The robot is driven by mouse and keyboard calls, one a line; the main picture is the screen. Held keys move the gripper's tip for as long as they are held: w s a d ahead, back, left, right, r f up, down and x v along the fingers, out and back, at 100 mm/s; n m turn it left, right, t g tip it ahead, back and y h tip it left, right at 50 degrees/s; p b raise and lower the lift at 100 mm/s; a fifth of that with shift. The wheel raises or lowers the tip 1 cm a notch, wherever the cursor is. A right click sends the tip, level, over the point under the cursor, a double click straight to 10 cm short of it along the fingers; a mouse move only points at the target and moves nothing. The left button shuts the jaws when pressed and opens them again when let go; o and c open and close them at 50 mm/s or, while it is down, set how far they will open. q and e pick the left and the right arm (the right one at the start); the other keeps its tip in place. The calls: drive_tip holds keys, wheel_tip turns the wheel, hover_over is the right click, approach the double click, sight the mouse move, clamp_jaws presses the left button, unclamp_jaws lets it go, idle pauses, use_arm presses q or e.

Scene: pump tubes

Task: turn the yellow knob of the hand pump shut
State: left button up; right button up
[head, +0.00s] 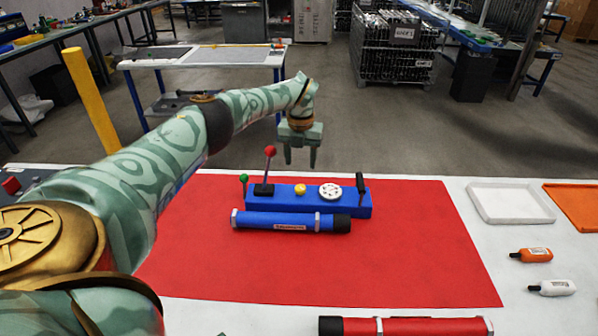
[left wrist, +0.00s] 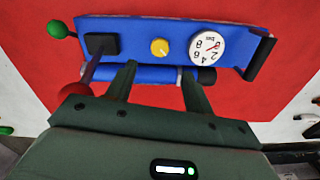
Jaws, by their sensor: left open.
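The hand pump (head: 260,202) is a blue block with a blue cylinder in front, standing on a red mat (head: 400,260). Its small yellow knob (head: 300,189) sits on top, between a black lever base with a red ball (head: 270,151) and a white gauge (head: 330,191). My left gripper (head: 300,163) is open and empty, pointing down above and behind the pump. In the left wrist view the yellow knob (left wrist: 160,47) lies just beyond the gap between the two fingertips (left wrist: 160,69), apart from both. My right gripper is not seen.
A green-ball lever (head: 244,179) and a black handle (head: 360,183) stand up at the pump's ends. A red cylinder (head: 400,326) lies at the front edge. A white tray (head: 510,203), an orange tray (head: 585,205) and two small bottles are at right. The mat's right part is clear.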

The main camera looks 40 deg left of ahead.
use_arm(q)
wheel_tip(320, 180, up, 7)
drive_tip(key=p, duration=0.1)
idle(0.6)
